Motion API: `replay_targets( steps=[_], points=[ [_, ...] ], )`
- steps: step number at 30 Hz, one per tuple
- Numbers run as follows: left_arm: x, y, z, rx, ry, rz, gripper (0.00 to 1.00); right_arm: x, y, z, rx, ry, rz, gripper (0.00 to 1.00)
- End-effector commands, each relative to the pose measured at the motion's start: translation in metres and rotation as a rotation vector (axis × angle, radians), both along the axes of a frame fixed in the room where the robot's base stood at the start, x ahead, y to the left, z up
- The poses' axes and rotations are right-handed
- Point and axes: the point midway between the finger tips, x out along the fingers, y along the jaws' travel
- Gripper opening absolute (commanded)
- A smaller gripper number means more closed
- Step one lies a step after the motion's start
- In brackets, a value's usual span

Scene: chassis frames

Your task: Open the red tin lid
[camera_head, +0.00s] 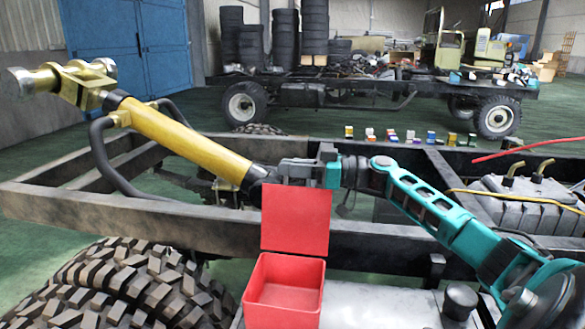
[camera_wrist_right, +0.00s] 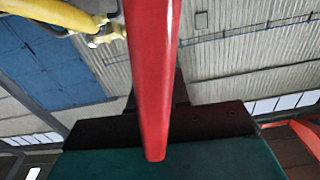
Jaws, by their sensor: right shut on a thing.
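The red tin (camera_head: 284,318) stands open-topped at the bottom centre of the head view, and its inside looks empty. Its red lid (camera_head: 296,222) stands upright along the back of the tin, swung well open. My right gripper (camera_head: 302,172), on the teal arm from the right, is at the lid's top edge and shut on it. In the right wrist view the lid (camera_wrist_right: 152,70) shows edge-on as a long red strip running down to the dark gripper parts. The fingertips are partly hidden. My left gripper is not in view.
The tin is by a dark chassis frame rail (camera_head: 180,218). A large tyre (camera_head: 115,285) lies at lower left, and a yellow cylinder (camera_head: 185,135) reaches in close to my right gripper. A grey engine block (camera_head: 525,205) is at right. Another chassis stands behind.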

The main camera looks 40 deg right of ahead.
Motion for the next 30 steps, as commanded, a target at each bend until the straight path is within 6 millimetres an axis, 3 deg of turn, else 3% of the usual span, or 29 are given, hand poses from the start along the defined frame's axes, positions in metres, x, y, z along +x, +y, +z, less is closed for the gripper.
replay_targets(
  steps=[8,23,24,30],
  points=[
    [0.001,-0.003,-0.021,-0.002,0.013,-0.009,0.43,-0.017,0.022,0.002,-0.107,-0.093,0.002,0.0],
    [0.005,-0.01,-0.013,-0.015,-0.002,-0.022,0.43,-0.026,0.033,0.008,-0.171,-0.139,-0.001,0.0],
    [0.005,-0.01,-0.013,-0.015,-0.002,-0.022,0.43,-0.026,0.033,0.008,-0.171,-0.139,-0.001,0.17],
    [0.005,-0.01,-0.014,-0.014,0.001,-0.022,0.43,-0.026,0.033,0.008,-0.17,-0.138,0.0,0.36]
  ],
)
